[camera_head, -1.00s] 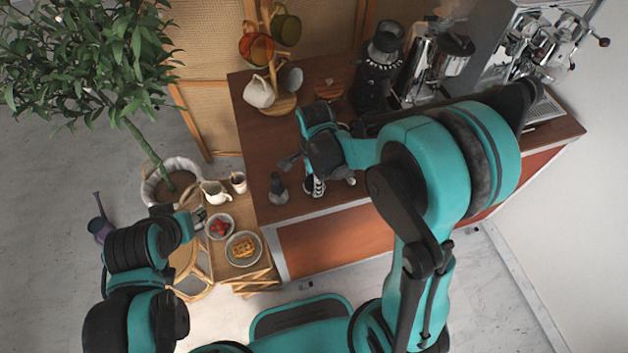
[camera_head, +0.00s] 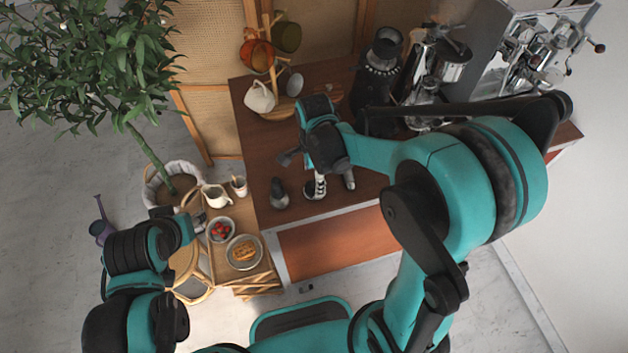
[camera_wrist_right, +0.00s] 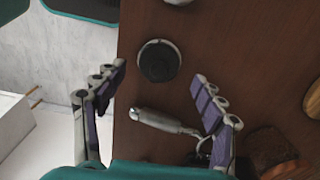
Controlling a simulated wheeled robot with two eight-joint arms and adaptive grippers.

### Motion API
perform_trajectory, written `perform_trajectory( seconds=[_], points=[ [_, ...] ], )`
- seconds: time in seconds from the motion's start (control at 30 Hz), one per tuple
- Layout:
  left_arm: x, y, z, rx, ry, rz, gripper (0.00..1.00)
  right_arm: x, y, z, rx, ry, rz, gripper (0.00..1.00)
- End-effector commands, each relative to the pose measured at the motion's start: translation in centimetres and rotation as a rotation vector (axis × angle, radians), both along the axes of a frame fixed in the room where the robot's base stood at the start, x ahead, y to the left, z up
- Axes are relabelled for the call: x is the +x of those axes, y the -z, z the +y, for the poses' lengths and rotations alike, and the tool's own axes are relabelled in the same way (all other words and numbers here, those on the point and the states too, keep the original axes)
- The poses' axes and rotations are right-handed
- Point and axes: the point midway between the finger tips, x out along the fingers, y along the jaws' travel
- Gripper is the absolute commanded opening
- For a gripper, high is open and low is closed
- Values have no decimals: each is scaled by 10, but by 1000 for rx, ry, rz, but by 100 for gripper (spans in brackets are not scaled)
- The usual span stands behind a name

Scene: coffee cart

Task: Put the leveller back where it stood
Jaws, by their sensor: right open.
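The leveller looks to be the round black disc with a silver rim (camera_wrist_right: 159,61) in the right wrist view. It stands on the dark wooden counter near its front edge. In the head view it (camera_head: 311,192) is partly hidden below my right gripper (camera_head: 318,174). That gripper is open; its fingertips lie either side of the disc in the wrist view, apart from it as far as I can tell. My left gripper (camera_head: 196,219) is low at the left by the small side table; its jaws are too small to read.
A dark-handled tool (camera_head: 279,194) stands left of the leveller. A silver-handled tool (camera_wrist_right: 165,122) lies on its other side, close to a finger.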

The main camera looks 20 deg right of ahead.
Motion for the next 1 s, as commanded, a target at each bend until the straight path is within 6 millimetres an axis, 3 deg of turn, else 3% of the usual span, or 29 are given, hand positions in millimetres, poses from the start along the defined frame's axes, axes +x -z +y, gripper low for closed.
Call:
perform_trajectory(
  seconds=[0.03,0.2,0.47,0.57,0.67,0.8,1.0],
  points=[
    [0,-7,0,0,0,0,40,-1,-16,0,0,0,0,70],
    [0,-17,0,0,0,0,40,-1,-51,0,0,0,0,70],
    [0,-22,0,0,0,0,40,-1,-79,-1,0,-11,-5,70],
    [0,-22,0,0,0,0,40,-8,-88,-4,3,-92,-38,70],
    [0,-22,0,0,0,0,40,-23,-102,-12,-6,-275,-115,70],
    [0,-22,0,0,0,0,40,-51,-121,-25,-71,-645,-265,70],
    [0,-22,0,0,0,0,40,-85,-132,-40,-269,-1140,-431,70]
  ],
)
